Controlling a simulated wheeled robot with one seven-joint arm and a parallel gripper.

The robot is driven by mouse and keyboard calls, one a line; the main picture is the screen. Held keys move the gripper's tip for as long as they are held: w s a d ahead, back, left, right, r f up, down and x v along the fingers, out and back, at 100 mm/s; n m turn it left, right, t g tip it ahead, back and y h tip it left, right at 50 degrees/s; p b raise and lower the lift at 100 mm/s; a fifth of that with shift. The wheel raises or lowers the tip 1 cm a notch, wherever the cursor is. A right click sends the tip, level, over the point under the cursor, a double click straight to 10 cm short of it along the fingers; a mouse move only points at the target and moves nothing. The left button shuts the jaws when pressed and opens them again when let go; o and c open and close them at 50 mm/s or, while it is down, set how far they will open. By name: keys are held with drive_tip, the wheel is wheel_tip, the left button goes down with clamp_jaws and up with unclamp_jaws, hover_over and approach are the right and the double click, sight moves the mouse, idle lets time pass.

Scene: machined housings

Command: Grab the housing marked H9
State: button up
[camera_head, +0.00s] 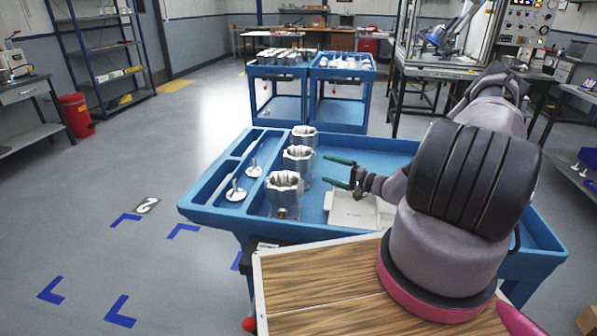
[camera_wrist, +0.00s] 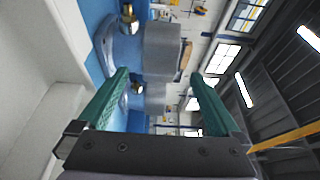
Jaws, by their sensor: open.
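Three grey metal housings with scalloped rims stand upright in a row on the blue cart: a near one (camera_head: 285,190), a middle one (camera_head: 298,160) and a far one (camera_head: 304,136). No H9 marking is readable on any of them. My gripper (camera_head: 324,169) is open and empty, just right of the middle housing, its green fingers pointing left toward the row. In the wrist view, a housing (camera_wrist: 162,52) with a brass fitting shows beyond the fingertips (camera_wrist: 158,76), not between the fingers. Part of another housing (camera_wrist: 154,95) shows there too.
A pale tray (camera_head: 352,212) lies under my gripper on the blue cart (camera_head: 385,150). Two round white parts with upright stems (camera_head: 236,192) (camera_head: 254,168) sit in the cart's left compartments. Two more blue carts (camera_head: 340,73) stand behind. The floor at left is open.

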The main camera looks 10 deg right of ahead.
sight(312, 163)
drive_tip(key=x, duration=0.5)
drive_tip(key=shift+w+a+r, duration=0.1)
drive_tip(key=shift+a, duration=0.1)
clamp_jaws()
